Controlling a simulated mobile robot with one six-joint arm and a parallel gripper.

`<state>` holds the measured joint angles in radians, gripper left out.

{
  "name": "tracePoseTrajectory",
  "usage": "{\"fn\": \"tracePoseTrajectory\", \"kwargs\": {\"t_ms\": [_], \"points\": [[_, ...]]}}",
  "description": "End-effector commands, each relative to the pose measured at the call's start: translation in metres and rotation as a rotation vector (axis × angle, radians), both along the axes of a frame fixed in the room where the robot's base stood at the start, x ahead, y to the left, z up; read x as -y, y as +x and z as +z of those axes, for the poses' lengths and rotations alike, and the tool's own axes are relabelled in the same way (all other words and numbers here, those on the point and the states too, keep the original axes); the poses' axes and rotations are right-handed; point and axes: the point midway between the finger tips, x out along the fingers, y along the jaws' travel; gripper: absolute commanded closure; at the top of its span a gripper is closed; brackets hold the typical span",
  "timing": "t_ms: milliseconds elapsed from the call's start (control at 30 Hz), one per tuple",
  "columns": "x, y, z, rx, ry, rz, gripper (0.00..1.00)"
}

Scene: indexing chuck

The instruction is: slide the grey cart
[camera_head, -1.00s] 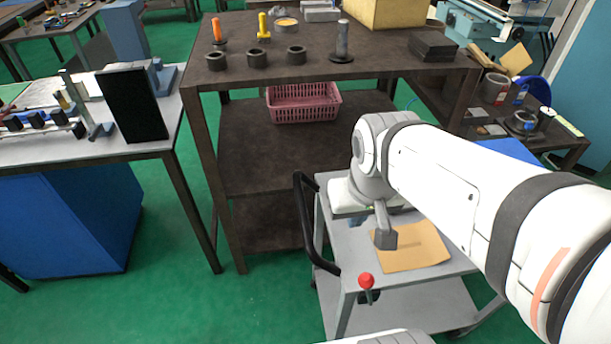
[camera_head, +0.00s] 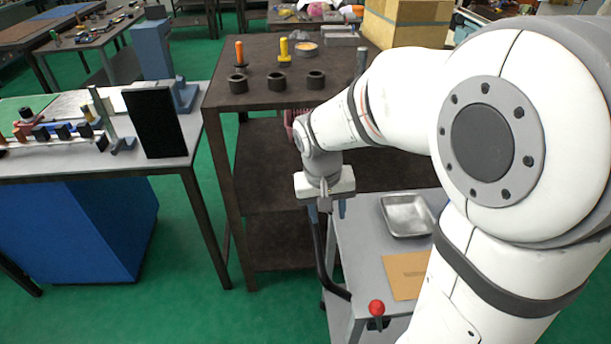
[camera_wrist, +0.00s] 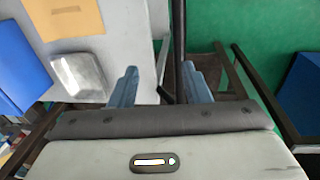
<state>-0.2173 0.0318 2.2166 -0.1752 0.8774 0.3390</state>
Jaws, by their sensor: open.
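The grey cart (camera_head: 362,262) stands in front of the dark workbench, its black push handle (camera_head: 322,262) on its left side. A red-knobbed lever (camera_head: 376,308) is at its near left corner. My gripper (camera_head: 327,210) is above the handle, pointing down. In the wrist view my gripper (camera_wrist: 160,85) is open, its two blue fingers apart, with the black handle bar (camera_wrist: 178,40) running between them in the picture. Whether the fingers touch the bar I cannot tell. The cart top (camera_wrist: 125,30) fills the upper left there. My arm hides the cart's right part.
A metal tray (camera_head: 407,215) and a brown sheet (camera_head: 405,275) lie on the cart. The dark workbench (camera_head: 262,190) stands close behind. A white-topped table with a blue cabinet (camera_head: 85,235) is on the left. Green floor (camera_head: 200,290) is free between them.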

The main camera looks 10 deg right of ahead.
Motion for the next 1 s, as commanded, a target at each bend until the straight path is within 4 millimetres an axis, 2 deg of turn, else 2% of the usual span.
{"fn": "tracePoseTrajectory", "kwargs": {"t_ms": [100, 300, 467, 800, 1000], "points": [[-0.018, 0.022, -0.02, -0.034, -0.035, 0.004, 0.57], [-0.034, 0.039, -0.04, -0.052, -0.067, 0.0, 0.57], [-0.033, 0.041, -0.052, -0.055, -0.073, -0.002, 0.57], [-0.022, 0.039, -0.103, -0.058, -0.072, -0.003, 0.57], [-0.019, 0.04, -0.117, -0.054, -0.07, -0.003, 0.57]]}}
